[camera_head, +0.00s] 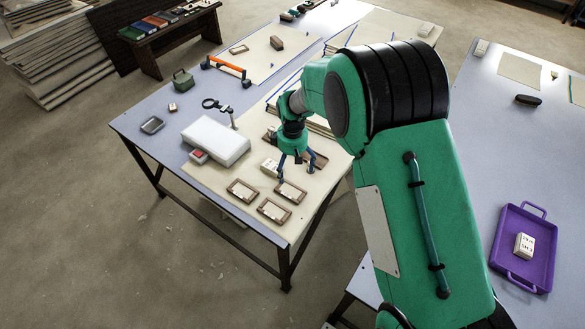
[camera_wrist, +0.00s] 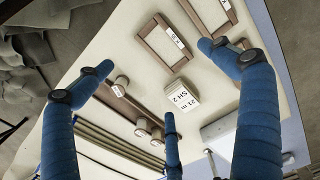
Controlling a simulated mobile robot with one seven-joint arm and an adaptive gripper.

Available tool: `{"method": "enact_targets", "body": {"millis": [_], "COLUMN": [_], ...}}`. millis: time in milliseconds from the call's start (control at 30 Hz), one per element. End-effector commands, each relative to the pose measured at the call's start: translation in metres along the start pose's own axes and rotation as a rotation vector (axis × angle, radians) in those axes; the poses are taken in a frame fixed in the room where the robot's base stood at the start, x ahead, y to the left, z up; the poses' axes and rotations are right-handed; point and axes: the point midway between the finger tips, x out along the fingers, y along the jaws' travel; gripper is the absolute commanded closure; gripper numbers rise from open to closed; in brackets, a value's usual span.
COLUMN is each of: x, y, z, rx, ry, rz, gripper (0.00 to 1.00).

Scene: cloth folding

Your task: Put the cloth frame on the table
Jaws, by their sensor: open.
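Several small brown wooden frames lie on the cream mat of the middle table: one at left (camera_head: 242,190), one at right (camera_head: 290,192) and one in front (camera_head: 274,211). Which one is the cloth frame I cannot tell. My gripper (camera_head: 296,176) hangs over the mat behind these frames, fingers pointing down. In the wrist view my gripper (camera_wrist: 163,82) has its fingers spread, with nothing between them. A small white labelled block (camera_wrist: 182,96) lies on the mat below.
A white box (camera_head: 216,141) and a magnifier stand (camera_head: 211,104) are left of my gripper. Brown pieces with round knobs (camera_wrist: 122,90) lie at left in the wrist view. A purple tray (camera_head: 511,272) holding a small white block stands on the right table. The table's front-left edge is clear.

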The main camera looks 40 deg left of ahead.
Motion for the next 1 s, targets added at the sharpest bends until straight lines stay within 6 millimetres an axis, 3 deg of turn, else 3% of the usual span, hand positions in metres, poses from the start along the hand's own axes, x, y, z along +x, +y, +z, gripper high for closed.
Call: {"method": "enact_targets", "body": {"millis": [767,1000], "x": [-0.001,-0.025], "y": [0.000,0.012], "z": [0.000,0.016], "rx": [0.001,0.043], "ry": [0.001,0.012], "rz": [0.001,0.011], "gripper": [0.06,0.06]}}
